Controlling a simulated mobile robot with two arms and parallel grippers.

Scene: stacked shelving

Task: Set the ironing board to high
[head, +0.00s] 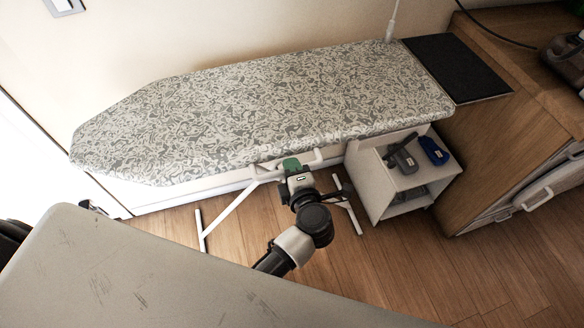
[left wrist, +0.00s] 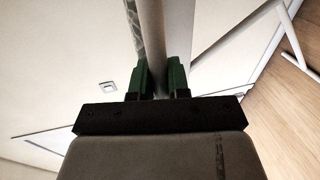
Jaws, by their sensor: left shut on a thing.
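The ironing board (head: 260,95), with a grey and white leaf-patterned cover, stands along the wall, its tapered end at the left. Its white legs (head: 229,213) slope to the floor below. My left gripper (head: 291,164) is at the middle of the board's front edge, from below. In the left wrist view, its green fingers (left wrist: 160,78) are shut on a pale bar (left wrist: 152,40) at the board's underside edge. A white handle-like piece (head: 318,158) shows just right of the gripper. My right gripper is not in view.
A white shelf unit (head: 372,180) with a dark tool and a blue object (head: 433,150) stands below the board's right end. A black panel (head: 456,67) and wooden cabinet (head: 540,130) are at the right. Wooden floor (head: 420,265) is free in front.

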